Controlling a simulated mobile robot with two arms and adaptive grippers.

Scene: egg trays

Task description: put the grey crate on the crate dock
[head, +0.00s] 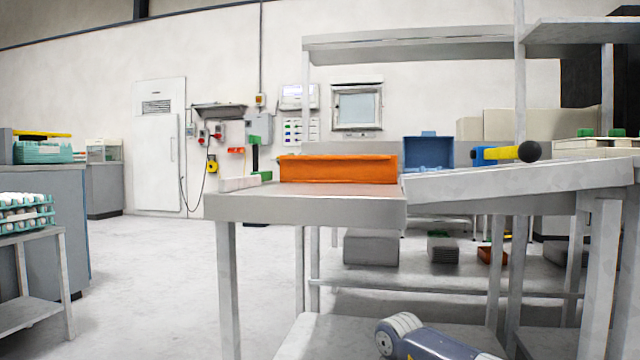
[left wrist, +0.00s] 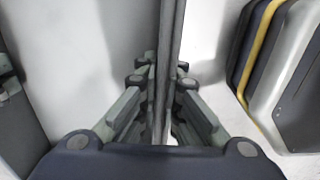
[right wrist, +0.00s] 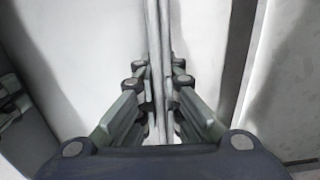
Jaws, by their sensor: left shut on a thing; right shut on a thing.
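My left gripper (left wrist: 160,68) is shut on a thin grey upright wall, which I take as a side of the grey crate (left wrist: 167,35). My right gripper (right wrist: 158,70) is shut on a similar thin grey wall, taken as the grey crate's (right wrist: 157,28). Only these edges show close up, so the crate's whole shape and tilt cannot be told. The head view shows neither gripper nor the held crate. I cannot pick out the crate dock with certainty in any view.
A grey worktable (head: 300,206) with an orange box (head: 338,169) stands ahead, and a sloping grey top (head: 510,184) adjoins it on the right. A blue crate (head: 428,152) is behind. A side table with egg trays (head: 24,216) is at left. Floor (head: 150,270) between is clear.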

